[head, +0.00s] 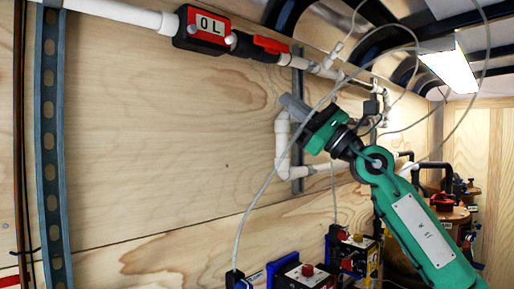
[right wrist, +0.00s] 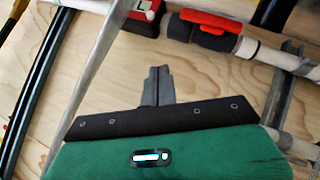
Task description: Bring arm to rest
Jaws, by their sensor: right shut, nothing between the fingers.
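My right gripper (head: 290,104) is raised in front of the plywood wall, below the white pipe and close to its vertical bend in the picture. Its grey fingers point up and left. The right wrist view shows the fingers (right wrist: 158,86) pressed together, with nothing between them. The green right arm comes in from the lower right. I cannot tell from these views how far the fingers are from the wall or pipe. My left gripper is in neither view.
A red flow meter (head: 202,30) and a red-handled valve (head: 262,46) sit on the upper pipe (head: 122,13). White vertical pipe (head: 282,150) stands behind the gripper. Red-knobbed boxes (head: 305,274) are below. A thin grey cable loops across the arm.

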